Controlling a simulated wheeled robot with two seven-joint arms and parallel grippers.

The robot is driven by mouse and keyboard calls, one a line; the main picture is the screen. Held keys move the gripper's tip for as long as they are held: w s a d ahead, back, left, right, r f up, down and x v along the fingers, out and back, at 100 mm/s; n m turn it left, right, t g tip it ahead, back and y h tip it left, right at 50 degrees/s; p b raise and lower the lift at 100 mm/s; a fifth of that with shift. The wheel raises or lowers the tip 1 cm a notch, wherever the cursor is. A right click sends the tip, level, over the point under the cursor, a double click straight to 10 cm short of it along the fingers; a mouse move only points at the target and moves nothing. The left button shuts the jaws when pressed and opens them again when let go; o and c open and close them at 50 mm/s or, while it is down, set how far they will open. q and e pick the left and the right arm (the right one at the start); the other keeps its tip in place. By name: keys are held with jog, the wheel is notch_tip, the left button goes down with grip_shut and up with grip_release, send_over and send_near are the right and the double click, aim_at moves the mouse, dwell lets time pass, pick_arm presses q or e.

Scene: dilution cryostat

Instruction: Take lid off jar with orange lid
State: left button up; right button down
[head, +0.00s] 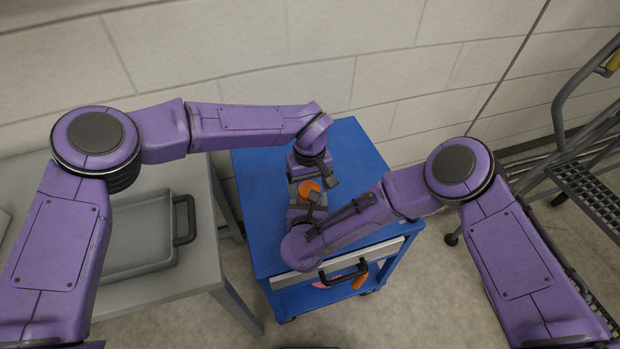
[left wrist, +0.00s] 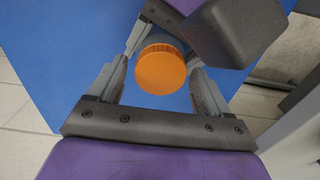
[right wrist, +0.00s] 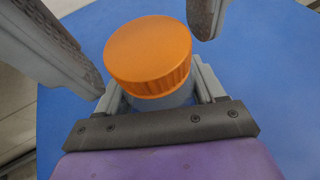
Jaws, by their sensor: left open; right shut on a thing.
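The jar's orange lid (head: 309,188) shows between my two grippers above the blue cart top. In the right wrist view the orange lid (right wrist: 148,55) sits on the jar (right wrist: 160,98), whose body is between the fingers of my right gripper (right wrist: 162,88). My right gripper is shut on the jar below the lid. My left gripper (head: 312,186) is open. In the left wrist view the lid (left wrist: 161,70) lies between its spread fingers (left wrist: 160,75), apart from both. Most of the jar body is hidden by the lid and grippers.
The blue cart (head: 355,150) has clear top around the grippers. Pink and orange things (head: 358,276) are on its lower level. A grey table with a grey tray (head: 140,240) stands at the left. A metal step ladder (head: 590,180) stands at the right. A block wall is behind.

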pick_arm(q)
jog(key=c, duration=1.1)
jog(key=n, duration=0.3)
jog(key=shift+r, duration=0.1)
jog(key=o, duration=1.2)
